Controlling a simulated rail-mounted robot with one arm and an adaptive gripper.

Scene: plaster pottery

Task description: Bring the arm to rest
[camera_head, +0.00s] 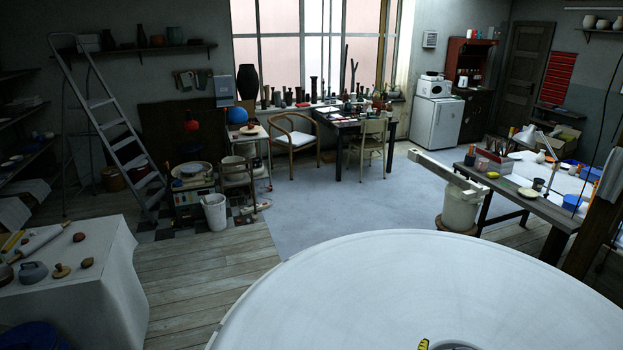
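My gripper is not in view, and I cannot make out my arm. A large pale round surface (400,285) fills the bottom right of the head view. At its lower edge a small yellow and black striped piece (423,344) and a grey rounded part (456,346) are cut off by the frame, and I cannot tell what they belong to.
A cloth-covered table (85,300) with pottery stands at the left. A long worktable (520,200) with papers and a lamp stands at the right. A stepladder (112,122), a white bucket (215,212) and chairs stand farther back. The grey middle floor (330,205) is clear.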

